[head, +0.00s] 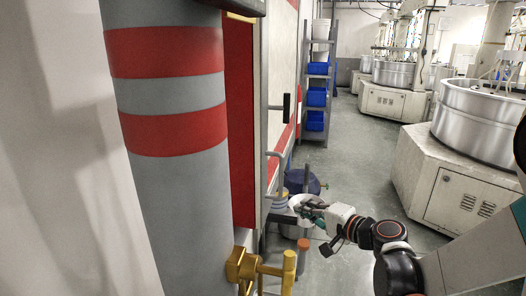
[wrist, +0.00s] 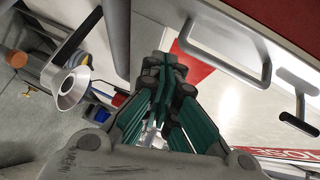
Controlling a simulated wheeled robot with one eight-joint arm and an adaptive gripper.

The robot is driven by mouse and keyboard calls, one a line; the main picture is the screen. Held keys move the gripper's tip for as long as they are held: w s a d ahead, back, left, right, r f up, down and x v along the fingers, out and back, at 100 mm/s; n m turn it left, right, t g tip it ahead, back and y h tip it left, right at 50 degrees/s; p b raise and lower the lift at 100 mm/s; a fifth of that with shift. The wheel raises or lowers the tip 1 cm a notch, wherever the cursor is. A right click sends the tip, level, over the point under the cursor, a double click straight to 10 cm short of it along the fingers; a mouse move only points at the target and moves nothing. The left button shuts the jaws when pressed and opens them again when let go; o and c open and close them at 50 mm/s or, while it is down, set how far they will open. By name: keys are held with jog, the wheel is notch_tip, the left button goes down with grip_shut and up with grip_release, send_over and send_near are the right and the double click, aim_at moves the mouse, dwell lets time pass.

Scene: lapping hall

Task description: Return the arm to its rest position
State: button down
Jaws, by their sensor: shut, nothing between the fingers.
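My gripper (head: 303,206) is at the end of my arm, right of centre and low in the head view, reaching left toward the cabinet side. In the wrist view its green and black fingers (wrist: 162,80) are together, with nothing held between them. A metal pull handle (wrist: 232,62) on a pale door shows beside and beyond the fingers in the wrist view. The same side's handle (head: 276,172) stands above and left of my gripper in the head view. I cannot tell the exact gap between them.
A grey column with red bands (head: 175,130) fills the left. A yellow valve (head: 262,268) juts out at the bottom. A metal funnel (wrist: 72,88) and buckets stand near the gripper. Blue bins sit on a rack (head: 303,75). Lapping machines (head: 450,185) line the right; the aisle floor between is clear.

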jog(key=s+d+n+g+h, duration=0.1)
jog(key=s+n+g+h, duration=0.1)
jog(key=s, duration=0.7)
jog(key=s+d+f+n+g+h+b, duration=0.1)
jog(key=s+n+h, duration=0.3)
jog(key=s, duration=0.5)
jog(key=s+d+n+g+h, duration=0.1)
jog(key=s+n+g+h, duration=0.1)
jog(key=s, duration=0.7)
jog(key=shift+s+d+f+n+g+h, duration=0.3)
jog(key=shift+n+g+h, duration=0.15)
jog(key=shift+n, duration=0.25)
